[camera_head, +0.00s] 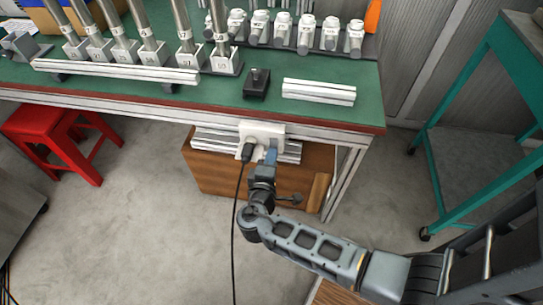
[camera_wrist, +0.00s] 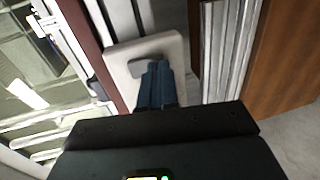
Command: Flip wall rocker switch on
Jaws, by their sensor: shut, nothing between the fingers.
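A white switch and socket plate (camera_head: 262,130) is mounted at the front edge of the green-topped workbench. In the wrist view the plate (camera_wrist: 118,72) shows at close range with a grey recessed patch (camera_wrist: 130,58) on its face, partly hidden by my fingers. I cannot tell which way the rocker is tipped. My gripper (camera_head: 271,154) is at the right part of the plate. Its blue fingers (camera_wrist: 157,70) are shut together and empty, with the tips at or very near the plate. Whether they touch it is unclear.
A black plug (camera_head: 247,152) sits in the plate just left of my gripper, its cable (camera_head: 236,215) hanging down. A wooden cabinet (camera_head: 222,178) stands under the workbench (camera_head: 215,92). A red stool (camera_head: 60,130) is at left, a teal cart (camera_head: 485,205) at right.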

